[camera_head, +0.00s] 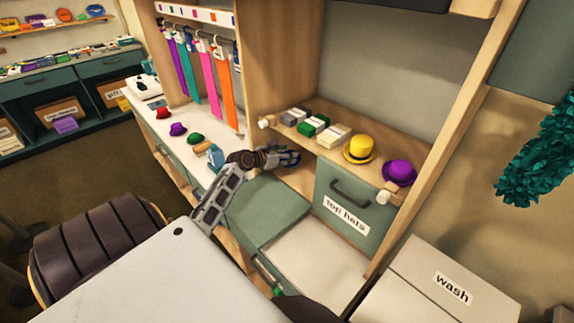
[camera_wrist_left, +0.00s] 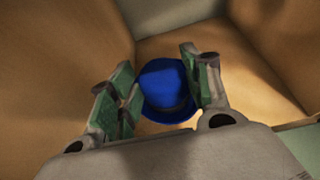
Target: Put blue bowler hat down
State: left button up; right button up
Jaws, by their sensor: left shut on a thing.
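The blue bowler hat (camera_wrist_left: 164,88) shows in the left wrist view between the green-padded fingers of my left gripper (camera_wrist_left: 160,88). The gripper is shut on it, with wooden walls and a wooden surface around and beyond. I cannot tell whether the hat touches that surface. In the head view my left gripper (camera_head: 288,158) reaches into the opening under the wooden shelf, left of the drawer labelled "top hats" (camera_head: 340,190). The hat is mostly hidden there. My right gripper is not in view.
The shelf (camera_head: 365,165) above holds a yellow hat (camera_head: 359,149), a purple hat (camera_head: 399,172) and several small boxes. A teal panel (camera_head: 265,210) lies below my left arm. Small hats and a blue bottle (camera_head: 215,156) stand on the left counter. A "wash" box (camera_head: 450,285) is at lower right.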

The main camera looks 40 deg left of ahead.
pick_arm(q)
jog(key=shift+f, duration=0.8)
jog(key=shift+f, duration=1.65)
jog(key=shift+w+f, duration=0.15)
jog(key=shift+f, duration=0.15)
jog(key=shift+f, duration=0.1)
jog(key=o, duration=0.8)
jog(key=shift+v, duration=6.05)
